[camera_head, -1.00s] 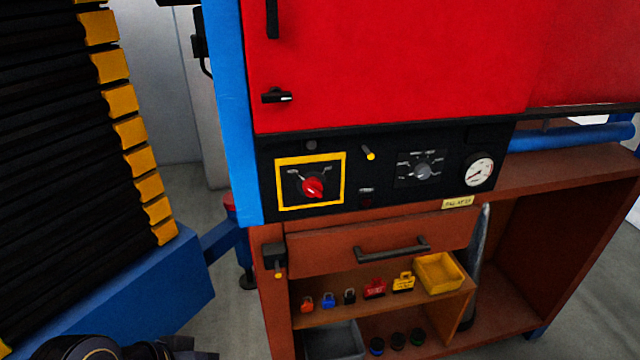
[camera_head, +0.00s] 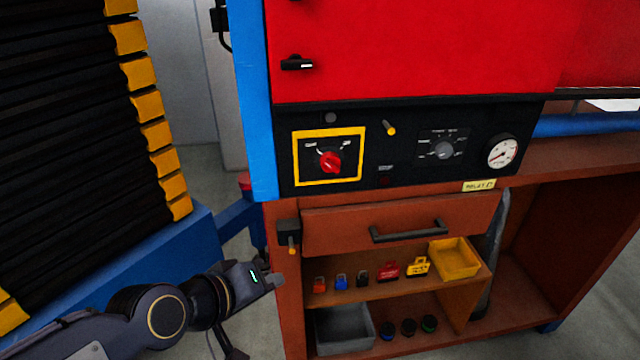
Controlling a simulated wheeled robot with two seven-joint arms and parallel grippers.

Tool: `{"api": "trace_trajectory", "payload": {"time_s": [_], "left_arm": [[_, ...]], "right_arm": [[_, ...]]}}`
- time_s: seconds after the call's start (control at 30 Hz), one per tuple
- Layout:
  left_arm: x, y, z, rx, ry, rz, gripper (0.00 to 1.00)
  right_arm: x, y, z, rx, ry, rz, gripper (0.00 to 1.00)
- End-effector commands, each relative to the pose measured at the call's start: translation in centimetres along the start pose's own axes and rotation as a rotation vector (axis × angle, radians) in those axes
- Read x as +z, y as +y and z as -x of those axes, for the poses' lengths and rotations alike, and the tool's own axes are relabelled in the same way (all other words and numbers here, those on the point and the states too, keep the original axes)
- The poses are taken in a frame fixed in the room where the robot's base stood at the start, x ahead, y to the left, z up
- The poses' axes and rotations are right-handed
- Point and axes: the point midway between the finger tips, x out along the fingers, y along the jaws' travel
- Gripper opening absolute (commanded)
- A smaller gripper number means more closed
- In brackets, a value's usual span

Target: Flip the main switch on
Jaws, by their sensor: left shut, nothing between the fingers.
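The main switch (camera_head: 331,162) is a red rotary knob inside a yellow-framed square on the black control panel (camera_head: 400,185), below the red cabinet. Small light marks show above the knob, too small to read. My left gripper (camera_head: 279,281) is shut and empty. It is at the lower left, beside the front left edge of the brown bench, below and left of the switch and well apart from it. My right gripper is not in view.
A grey selector knob (camera_head: 443,150) and a round gauge (camera_head: 502,153) sit right of the switch. A drawer handle (camera_head: 407,232), padlocks on a shelf and a yellow bin (camera_head: 454,259) are below. A black box (camera_head: 288,232) with an orange peg juts out near my gripper.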

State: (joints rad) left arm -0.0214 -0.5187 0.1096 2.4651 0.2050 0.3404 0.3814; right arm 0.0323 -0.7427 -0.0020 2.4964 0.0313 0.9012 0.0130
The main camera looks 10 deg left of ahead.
Motion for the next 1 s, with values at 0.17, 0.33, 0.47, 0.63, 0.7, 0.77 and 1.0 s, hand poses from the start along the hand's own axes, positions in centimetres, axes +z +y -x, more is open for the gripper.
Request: {"api": "trace_trajectory", "payload": {"time_s": [0.17,0.33,0.47,0.63,0.7,0.77,1.0], "left_arm": [[-2.3,3.2,-4.5,0.182,0.170,0.311,0.00],[-4.4,5.5,-7.0,0.372,0.311,0.633,0.00],[-5.5,6.2,-8.2,0.521,0.406,0.880,0.00],[-6.1,5.9,-9.0,0.701,0.512,1.151,0.00],[-6.2,5.6,-9.0,0.762,0.546,1.232,0.00],[-6.2,5.3,-9.0,0.804,0.571,1.285,0.00],[-6.3,4.9,-8.6,0.887,0.618,1.376,0.00]], "right_arm": [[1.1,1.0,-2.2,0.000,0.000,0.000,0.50],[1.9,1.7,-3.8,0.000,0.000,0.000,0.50],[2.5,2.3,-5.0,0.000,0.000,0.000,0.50],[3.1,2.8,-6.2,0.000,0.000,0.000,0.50],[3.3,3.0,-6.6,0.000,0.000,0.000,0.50],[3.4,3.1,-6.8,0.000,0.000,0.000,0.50],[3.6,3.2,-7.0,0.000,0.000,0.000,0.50]]}}
